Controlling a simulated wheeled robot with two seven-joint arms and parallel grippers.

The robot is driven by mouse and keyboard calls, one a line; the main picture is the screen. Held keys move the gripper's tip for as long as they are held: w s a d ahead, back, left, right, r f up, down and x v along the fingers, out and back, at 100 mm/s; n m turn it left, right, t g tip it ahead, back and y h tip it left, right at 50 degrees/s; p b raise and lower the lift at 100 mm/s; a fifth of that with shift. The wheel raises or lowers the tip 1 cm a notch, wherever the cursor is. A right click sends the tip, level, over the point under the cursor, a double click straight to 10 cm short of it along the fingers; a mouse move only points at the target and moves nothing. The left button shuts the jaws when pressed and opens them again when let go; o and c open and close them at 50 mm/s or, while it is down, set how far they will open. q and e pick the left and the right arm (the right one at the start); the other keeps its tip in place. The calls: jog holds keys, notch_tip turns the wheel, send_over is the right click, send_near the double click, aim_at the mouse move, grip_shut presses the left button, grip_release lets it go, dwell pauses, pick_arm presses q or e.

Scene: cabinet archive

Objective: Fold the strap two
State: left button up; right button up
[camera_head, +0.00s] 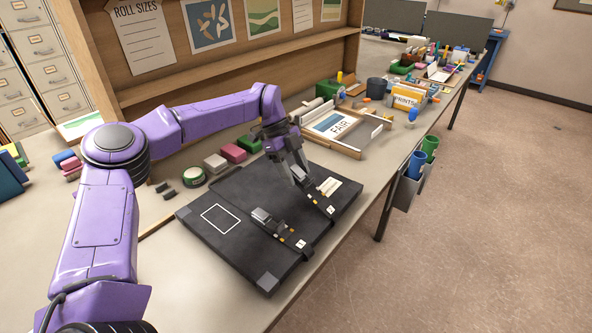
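A black portfolio board (235,187) lies flat on the long table. Two dark straps with small white tags and yellow marks lie on it. The nearer strap (272,228) has a grey buckle-like block at its left end, and its tag (301,243) is near the front edge. The farther strap (318,203) has its tag (331,210) at its right end. The tag numbers are too small to read surely. My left gripper (300,180) points down at the farther strap's upper end, at or just above it. Its fingertips are small and partly hidden. My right gripper is out of view.
A white card (330,186) lies on the board's right part. Behind are a wooden tray with a FAIR print (335,124), coloured blocks (233,153) and a tape roll (193,176). Blue and green cups (415,165) hang at the table's right edge. The front tabletop is clear.

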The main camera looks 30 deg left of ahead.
pick_arm(q)
jog(key=shift+o, duration=0.8)
jog(key=shift+a+f, duration=0.1)
jog(key=shift+a, duration=0.05)
jog(key=b+v, duration=0.1)
jog(key=v, duration=0.9)
jog(key=shift+r, duration=0.25)
jog(key=shift+w+a, duration=0.1)
jog(key=shift+a, duration=0.05)
